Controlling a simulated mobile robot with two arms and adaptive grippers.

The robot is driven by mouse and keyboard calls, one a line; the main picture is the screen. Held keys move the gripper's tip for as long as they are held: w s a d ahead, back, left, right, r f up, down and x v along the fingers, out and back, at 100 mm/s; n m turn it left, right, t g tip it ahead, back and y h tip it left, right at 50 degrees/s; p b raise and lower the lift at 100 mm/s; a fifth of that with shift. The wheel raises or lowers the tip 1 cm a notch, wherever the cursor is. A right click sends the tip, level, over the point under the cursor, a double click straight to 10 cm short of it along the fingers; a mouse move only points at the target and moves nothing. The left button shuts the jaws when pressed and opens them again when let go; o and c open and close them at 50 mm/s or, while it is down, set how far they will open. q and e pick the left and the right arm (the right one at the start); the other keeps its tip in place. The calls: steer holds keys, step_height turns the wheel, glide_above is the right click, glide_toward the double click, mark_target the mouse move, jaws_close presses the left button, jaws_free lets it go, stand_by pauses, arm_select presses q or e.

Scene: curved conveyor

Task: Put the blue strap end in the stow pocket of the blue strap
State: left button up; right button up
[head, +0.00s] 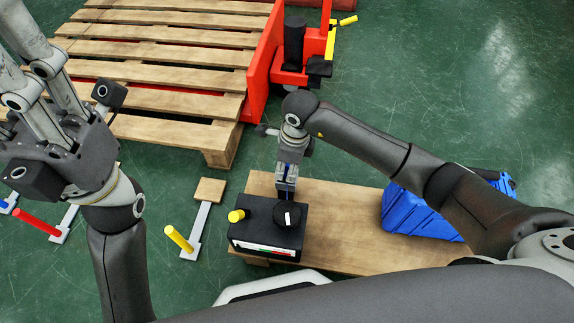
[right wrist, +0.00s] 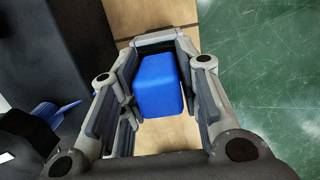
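My right gripper (head: 287,185) points down just behind the black box (head: 268,228) at the left end of the wooden board. In the right wrist view, its two fingers (right wrist: 160,85) stand on either side of a blue block (right wrist: 158,86), which fills the gap; it looks like the blue strap end. A thin blue piece (right wrist: 55,108) shows left of the fingers, perhaps part of the strap. I cannot make out a stow pocket. My left gripper (head: 40,85) is raised at the left; its fingertips are cut off by the edge.
The wooden board (head: 340,222) is bare between the black box and a blue case (head: 420,215). The box carries a black dial (head: 287,214) and yellow knob (head: 236,215). A pallet (head: 160,75) and red jack (head: 265,70) lie behind.

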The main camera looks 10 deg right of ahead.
steer(key=o, duration=0.3)
